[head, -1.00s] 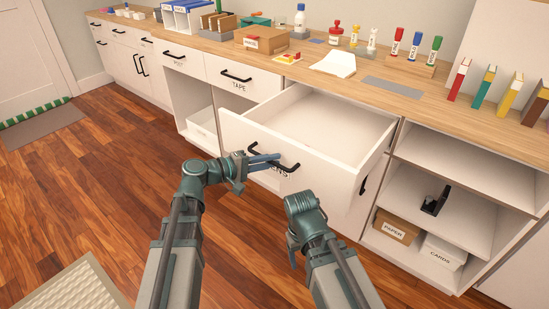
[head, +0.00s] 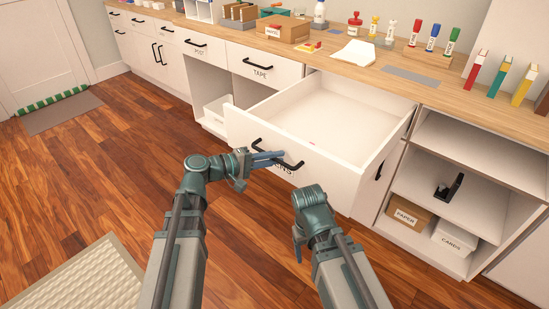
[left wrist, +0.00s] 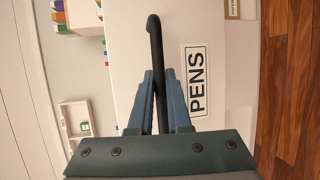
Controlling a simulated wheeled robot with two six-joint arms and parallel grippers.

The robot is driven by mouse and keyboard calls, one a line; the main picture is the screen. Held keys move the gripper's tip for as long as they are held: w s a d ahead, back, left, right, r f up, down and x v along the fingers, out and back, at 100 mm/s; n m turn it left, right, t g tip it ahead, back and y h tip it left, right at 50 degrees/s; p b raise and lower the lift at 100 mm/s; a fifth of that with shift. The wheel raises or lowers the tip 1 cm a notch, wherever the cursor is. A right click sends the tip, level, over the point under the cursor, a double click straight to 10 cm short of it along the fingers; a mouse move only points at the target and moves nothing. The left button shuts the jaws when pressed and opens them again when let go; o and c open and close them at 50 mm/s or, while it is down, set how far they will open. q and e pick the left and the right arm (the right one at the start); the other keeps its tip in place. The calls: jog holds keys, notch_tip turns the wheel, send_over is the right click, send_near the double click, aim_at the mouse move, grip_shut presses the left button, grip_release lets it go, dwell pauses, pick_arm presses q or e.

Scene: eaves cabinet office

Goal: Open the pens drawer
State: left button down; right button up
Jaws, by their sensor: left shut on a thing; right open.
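The pens drawer (head: 330,112) is pulled well out of the cabinet, and its inside looks mostly bare, with a tiny reddish spot on its floor. Its black bar handle (head: 292,164) is on the white front. In the left wrist view the PENS label (left wrist: 196,80) lies beside the handle (left wrist: 155,45). My left gripper (head: 266,159) is shut on the handle, with its blue fingers (left wrist: 162,100) on either side of the bar. My right gripper (head: 298,240) is low in front of the drawer, apart from it; its fingers are largely hidden by its own wrist.
The tape drawer (head: 263,69) is shut, left of the pens drawer. Open shelves (head: 470,160) at right hold a paper box (head: 407,217), a cards box (head: 455,238) and a black item (head: 448,187). The counter (head: 480,104) carries stamps and books. Wooden floor (head: 100,185) at left is clear.

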pick_arm(q)
jog(key=c, duration=0.9)
grip_release()
jog(key=shift+o, duration=0.2)
jog(key=shift+a, duration=0.1)
jog(key=p+v, duration=0.2)
jog(key=v, duration=1.1)
jog(key=shift+s+a+p, duration=0.2)
jog(key=shift+a+p, duration=0.1)
